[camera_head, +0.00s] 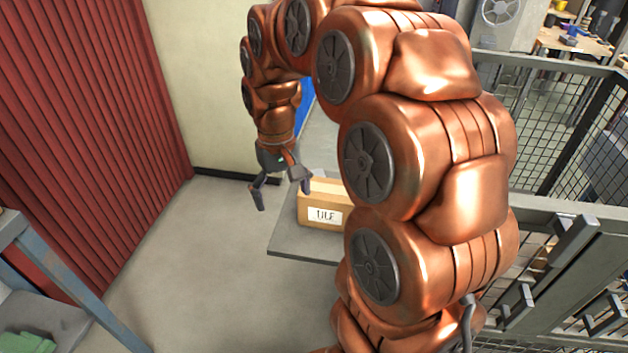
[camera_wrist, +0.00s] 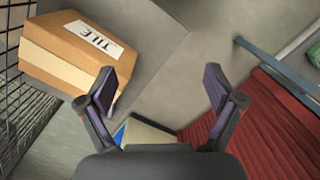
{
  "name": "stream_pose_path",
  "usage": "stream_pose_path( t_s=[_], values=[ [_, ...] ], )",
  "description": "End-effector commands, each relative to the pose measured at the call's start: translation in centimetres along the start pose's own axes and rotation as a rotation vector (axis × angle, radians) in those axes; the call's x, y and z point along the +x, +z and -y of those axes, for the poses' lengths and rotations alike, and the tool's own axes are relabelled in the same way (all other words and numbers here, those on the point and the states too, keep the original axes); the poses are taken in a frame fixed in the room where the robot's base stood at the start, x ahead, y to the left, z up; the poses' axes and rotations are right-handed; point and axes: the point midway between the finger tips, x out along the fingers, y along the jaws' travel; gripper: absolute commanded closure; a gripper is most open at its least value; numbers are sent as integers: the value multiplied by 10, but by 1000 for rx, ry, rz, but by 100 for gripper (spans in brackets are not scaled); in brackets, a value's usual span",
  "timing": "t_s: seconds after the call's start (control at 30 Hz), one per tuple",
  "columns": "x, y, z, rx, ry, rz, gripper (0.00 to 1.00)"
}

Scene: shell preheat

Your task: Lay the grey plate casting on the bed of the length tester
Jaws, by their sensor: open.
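My gripper (camera_head: 283,196) hangs from my copper-coloured arm, its fingers pointing down and spread with nothing between them. In the wrist view my gripper (camera_wrist: 165,87) also shows both fingers wide apart over bare grey floor. I cannot make out the grey plate casting in either view. I cannot identify the length tester or its bed either; my arm covers much of the right half of the head view.
A cardboard box marked TILE (camera_head: 322,217) sits on a grey surface (camera_head: 290,246) just right of my gripper; the wrist view shows the box (camera_wrist: 72,58) too. A red corrugated wall (camera_head: 80,110) stands left. Mesh fencing (camera_head: 540,130) is right. A blue-framed bench (camera_head: 70,285) holds green cloth.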

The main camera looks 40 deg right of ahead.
Motion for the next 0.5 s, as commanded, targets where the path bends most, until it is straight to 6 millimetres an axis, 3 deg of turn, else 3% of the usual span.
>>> stream_pose_path(
  t_s=[0.2,0.5],
  values=[
    [0,-59,-39,82,-9,-36,8],
    [5,-123,-104,203,-4,-84,8]
  ],
)
